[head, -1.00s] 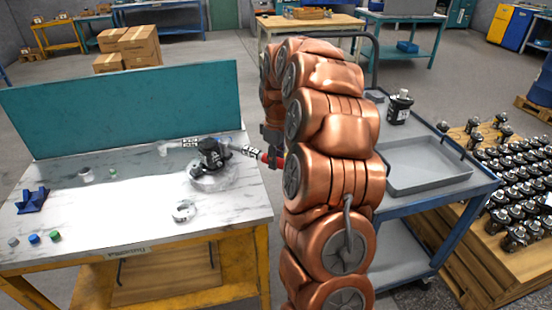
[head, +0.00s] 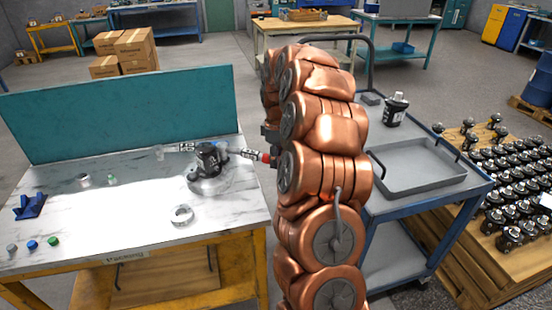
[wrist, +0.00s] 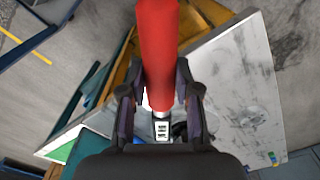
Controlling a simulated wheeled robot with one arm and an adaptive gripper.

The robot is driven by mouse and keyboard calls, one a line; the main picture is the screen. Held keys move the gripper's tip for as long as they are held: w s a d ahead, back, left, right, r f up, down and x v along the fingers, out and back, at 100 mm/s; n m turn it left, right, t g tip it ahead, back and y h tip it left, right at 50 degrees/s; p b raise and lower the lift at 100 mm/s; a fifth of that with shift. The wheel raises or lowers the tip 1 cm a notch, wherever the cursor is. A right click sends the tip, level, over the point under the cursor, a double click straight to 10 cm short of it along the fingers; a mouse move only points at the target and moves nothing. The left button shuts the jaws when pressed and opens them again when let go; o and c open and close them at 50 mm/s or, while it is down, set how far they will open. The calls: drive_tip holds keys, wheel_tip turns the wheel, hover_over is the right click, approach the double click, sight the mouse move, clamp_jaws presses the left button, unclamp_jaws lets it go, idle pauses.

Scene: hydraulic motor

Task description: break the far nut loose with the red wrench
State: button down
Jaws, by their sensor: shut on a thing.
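The black hydraulic motor (head: 208,160) stands in a round holder on the marble-topped bench. The red wrench (head: 262,156) reaches from the right toward the motor's right side, its pale metal end close to it. In the wrist view its red handle (wrist: 158,50) runs between the fingers of my gripper (wrist: 160,100), which is shut on it. The gripper is mostly hidden behind my copper arm in the head view. A pale tool or fitting (head: 185,147) is at the motor's left side. The nuts are too small to make out, and whether the wrench is seated on one cannot be told.
A teal panel (head: 120,112) closes the bench's back. A metal ring (head: 181,215), a blue block (head: 30,206) and small coloured caps lie on the bench. A blue cart (head: 470,187) with a grey tray (head: 420,180) stands right of my arm. The front middle bench is clear.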

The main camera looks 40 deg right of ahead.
drive_tip(key=shift+w+d+f, duration=0.1)
drive_tip(key=shift+w+d, duration=0.1)
drive_tip(key=shift+d, duration=0.1)
drive_tip(key=shift+w+d+n+p, duration=0.4)
drive_tip(key=shift+d+n+p, duration=0.1)
drive_tip(key=shift+n+p, duration=0.1)
drive_tip(key=shift+w+d+n+p, duration=0.6)
drive_tip(key=shift+w+d+p, duration=0.1)
drive_tip(key=shift+d, duration=0.1)
drive_tip(key=shift+w+d+f, duration=0.1)
drive_tip(key=shift+w+d, duration=0.05)
drive_tip(key=shift+d, duration=0.05)
idle(0.5)
drive_tip(key=shift+d+n, duration=0.1)
drive_tip(key=shift+n, duration=0.2)
drive_tip(key=shift+w+d+n+p, duration=0.4)
drive_tip(key=shift+w+d+p, duration=0.05)
drive_tip(key=shift+w+p, duration=0.2)
drive_tip(key=shift+w+d, duration=0.2)
